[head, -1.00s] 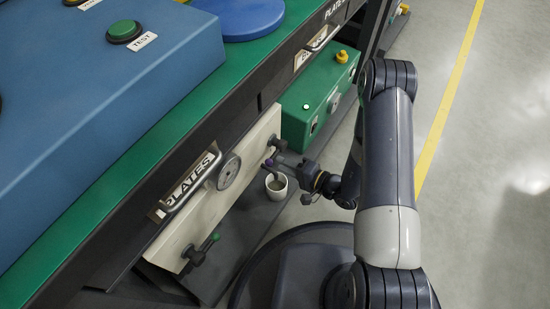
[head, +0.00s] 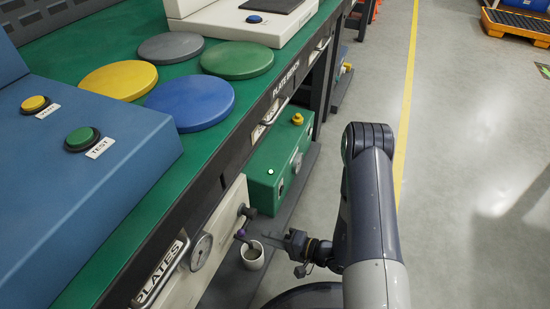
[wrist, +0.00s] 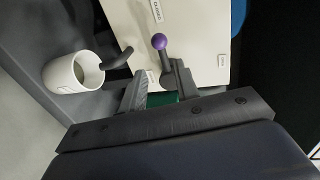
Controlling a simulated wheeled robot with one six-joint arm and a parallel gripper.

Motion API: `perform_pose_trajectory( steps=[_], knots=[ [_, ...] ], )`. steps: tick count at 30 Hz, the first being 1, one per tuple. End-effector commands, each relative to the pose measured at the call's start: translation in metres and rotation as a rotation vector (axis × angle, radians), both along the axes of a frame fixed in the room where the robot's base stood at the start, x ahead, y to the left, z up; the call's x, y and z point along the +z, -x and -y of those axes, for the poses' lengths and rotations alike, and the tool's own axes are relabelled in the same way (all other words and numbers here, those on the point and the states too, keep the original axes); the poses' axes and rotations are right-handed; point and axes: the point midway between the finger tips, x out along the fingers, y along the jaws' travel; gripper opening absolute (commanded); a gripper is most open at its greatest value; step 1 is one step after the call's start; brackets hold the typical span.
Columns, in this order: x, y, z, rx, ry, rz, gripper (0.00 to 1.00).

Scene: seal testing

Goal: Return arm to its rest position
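My arm reaches along the bench's front, low down. My gripper (head: 267,240) is beside a purple-knobbed lever (head: 240,234) on the cream panel. In the wrist view the two fingers of my gripper (wrist: 158,84) stand apart with nothing clearly held between them. The purple knob (wrist: 160,41) shows just beyond the fingertips, its dark stem close to the right finger; I cannot tell whether they touch. A white cup (head: 252,262) sits below the lever; in the wrist view the cup (wrist: 60,76) is left of the fingers, by a dark spout (wrist: 118,59).
A green box (head: 268,172) with a yellow knob stands beyond the panel. Above is the green bench top (head: 140,205) with a blue housing (head: 80,215) and several coloured discs. A drawer handle and round gauge (head: 201,251) are at left. Open grey floor (head: 460,200) lies right.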

Motion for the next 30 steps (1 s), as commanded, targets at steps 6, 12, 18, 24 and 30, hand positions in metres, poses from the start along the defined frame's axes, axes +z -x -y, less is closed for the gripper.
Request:
perform_pose_trajectory(
  steps=[6, 12, 18, 24, 30],
  knots=[
    [-0.006, -0.009, -0.022, 0.004, -0.001, 0.004, 0.30],
    [-0.012, -0.021, -0.048, 0.001, -0.001, 0.005, 0.30],
    [-0.017, -0.033, -0.072, -0.003, -0.001, 0.006, 0.30],
    [-0.019, -0.041, -0.088, -0.006, -0.001, 0.005, 0.30],
    [-0.019, -0.043, -0.092, -0.011, -0.002, 0.004, 0.30]
  ],
)
